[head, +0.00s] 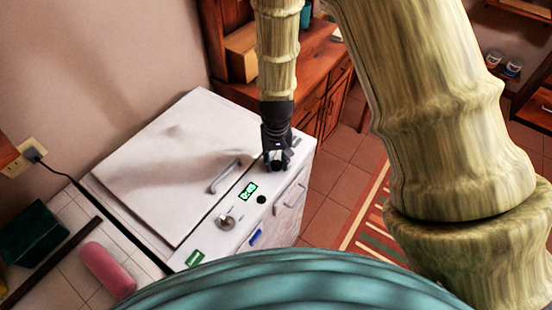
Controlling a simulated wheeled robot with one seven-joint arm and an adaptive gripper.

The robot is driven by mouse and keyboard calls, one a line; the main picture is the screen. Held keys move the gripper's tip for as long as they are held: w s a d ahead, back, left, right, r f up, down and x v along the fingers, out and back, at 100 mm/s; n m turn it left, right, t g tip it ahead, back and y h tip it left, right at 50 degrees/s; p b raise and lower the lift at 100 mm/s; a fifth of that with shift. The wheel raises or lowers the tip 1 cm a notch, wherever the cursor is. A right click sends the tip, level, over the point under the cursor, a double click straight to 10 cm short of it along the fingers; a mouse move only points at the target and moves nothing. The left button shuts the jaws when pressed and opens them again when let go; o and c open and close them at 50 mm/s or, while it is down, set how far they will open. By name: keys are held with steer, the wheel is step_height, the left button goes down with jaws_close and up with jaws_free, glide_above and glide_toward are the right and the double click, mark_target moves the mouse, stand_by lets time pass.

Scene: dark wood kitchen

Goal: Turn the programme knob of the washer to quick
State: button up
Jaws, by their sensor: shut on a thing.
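The white washer (160,150) stands against the wall with its lid shut. Its control strip runs along the right side of the top and bears a green lit display (248,191), a small black button (261,199) and a silver round control (227,222). My gripper (277,165) points down at the far end of this strip. Its dark fingers are shut on a small dark knob, mostly hidden between them. The knob's pointer and any programme marks are too small or covered to read.
A lid handle (225,177) rises left of the gripper. A wooden cabinet (310,70) stands close behind it. A pink cylinder (107,270) and a dark green box (33,232) lie at lower left.

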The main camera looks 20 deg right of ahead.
mark_target(276, 161)
steer(key=shift+w, duration=0.1)
stand_by(0.3)
steer(key=o, duration=1.1)
steer(key=shift+r, duration=0.1)
steer(key=shift+r, duration=5.95)
